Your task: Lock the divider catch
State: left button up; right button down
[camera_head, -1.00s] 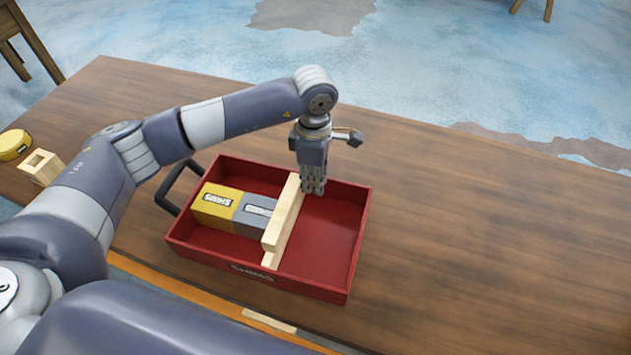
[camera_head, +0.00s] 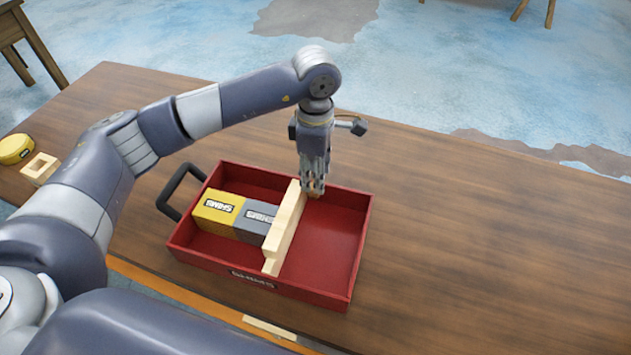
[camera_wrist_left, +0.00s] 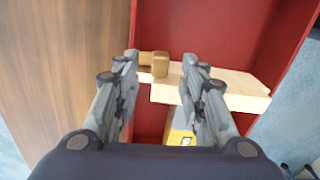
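The pale wooden divider (camera_head: 284,236) stands across the red tray (camera_head: 338,292). A small wooden block, seemingly the catch (camera_wrist_left: 160,65), sits at the divider's far end in the left wrist view. My left gripper (camera_head: 313,190) points down over that end of the divider. In the left wrist view its two fingers (camera_wrist_left: 158,78) are spread apart, with the block showing in the gap between them. I cannot tell whether the fingertips touch it. In the head view the fingers mostly hide the block. My right gripper is not in view.
A yellow box (camera_head: 214,212) and a grey box (camera_head: 252,222) lie in the tray left of the divider; the right compartment is empty. The tray has a black handle (camera_head: 172,186). A yellow round object (camera_head: 15,149) and a wooden frame (camera_head: 39,166) lie far left. The table's right is clear.

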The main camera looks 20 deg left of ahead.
pick_arm(q)
notch_tip(320, 180, up, 8)
jog(key=shift+f, duration=0.25)
jog(key=shift+d, duration=0.1)
